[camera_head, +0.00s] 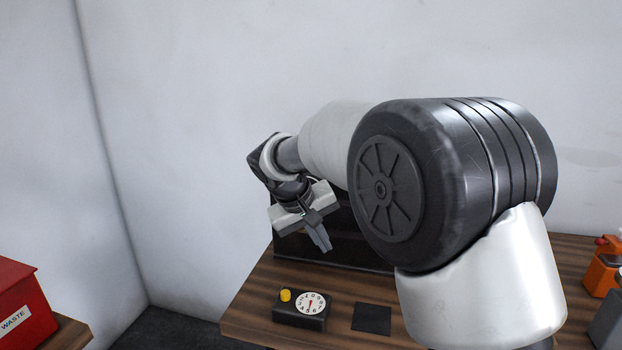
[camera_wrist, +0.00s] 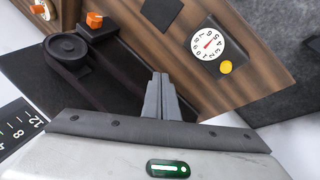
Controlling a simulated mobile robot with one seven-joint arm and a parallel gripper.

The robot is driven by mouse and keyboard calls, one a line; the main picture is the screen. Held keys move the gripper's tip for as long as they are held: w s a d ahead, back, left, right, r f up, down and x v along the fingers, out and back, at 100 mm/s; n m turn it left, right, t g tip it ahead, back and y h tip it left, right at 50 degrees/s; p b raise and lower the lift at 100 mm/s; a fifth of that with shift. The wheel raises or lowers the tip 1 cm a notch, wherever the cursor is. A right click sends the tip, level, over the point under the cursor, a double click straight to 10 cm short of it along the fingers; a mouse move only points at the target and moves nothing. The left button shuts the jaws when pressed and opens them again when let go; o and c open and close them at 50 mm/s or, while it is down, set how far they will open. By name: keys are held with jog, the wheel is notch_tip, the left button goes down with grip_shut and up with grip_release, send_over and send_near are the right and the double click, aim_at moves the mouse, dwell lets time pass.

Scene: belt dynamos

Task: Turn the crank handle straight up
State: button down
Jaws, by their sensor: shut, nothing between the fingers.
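A black dynamo machine (camera_head: 345,240) stands on the wooden table, mostly hidden behind my arm in the head view. The wrist view shows its dark base (camera_wrist: 30,72), a round black wheel (camera_wrist: 68,47) with a belt, and a small block with an orange part (camera_wrist: 95,19). I cannot tell which part is the crank handle. My gripper (camera_head: 322,243) is shut and empty in front of the machine. In the wrist view its closed fingers (camera_wrist: 160,80) are apart from the wheel, which lies to their upper left.
A dial box (camera_head: 300,310) with a yellow knob (camera_head: 285,295) and a black square (camera_head: 372,319) lie at the table's front. A red waste bin (camera_head: 25,300) stands left, beyond a gap. An orange object (camera_head: 601,268) is at the right. A numbered card (camera_wrist: 15,130) is in the wrist view.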

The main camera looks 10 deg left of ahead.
jog(key=w+d+r+m+y+p, duration=0.15)
jog(key=r+y, duration=0.25)
jog(key=r, duration=0.5)
jog(key=w+d+r+m+y, duration=0.1)
jog(key=d+r+m+y, duration=0.3)
jog(key=r, duration=0.5)
jog(key=w+a+f, duration=0.4)
jog(key=a+f, duration=0.3)
jog(key=a, duration=0.2)
jog(key=shift+w+f+n+y, duration=0.15)
jog(key=shift+w+n+y, duration=0.1)
jog(key=shift+n+y, duration=0.2)
jog(key=shift+a, duration=0.15)
